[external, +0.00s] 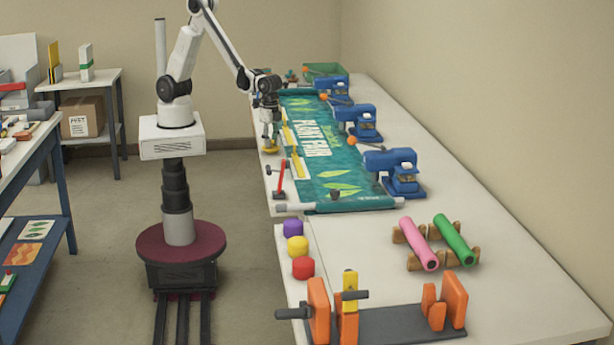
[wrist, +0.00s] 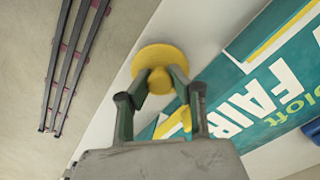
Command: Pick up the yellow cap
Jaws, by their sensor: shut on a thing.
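My gripper (external: 269,132) is over the near left edge of the long table, beside the green banner. In the wrist view its fingers (wrist: 158,82) are shut on the knob of a round yellow piece (wrist: 158,55) with a wide flat disc. The disc also shows under my gripper in the external view (external: 269,149). I cannot tell whether it touches the table. A separate yellow faceted cap-like piece (external: 297,246) stands between a purple one (external: 292,228) and a red one (external: 303,268), well away from my gripper.
The green banner (external: 335,181) lies on the table, with yellow strips along its left side. Blue machines (external: 395,170) stand along its right. A red-handled tool (external: 280,178) is near the left edge. Pink (external: 418,243) and green (external: 454,239) rolls rest on cradles at the front.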

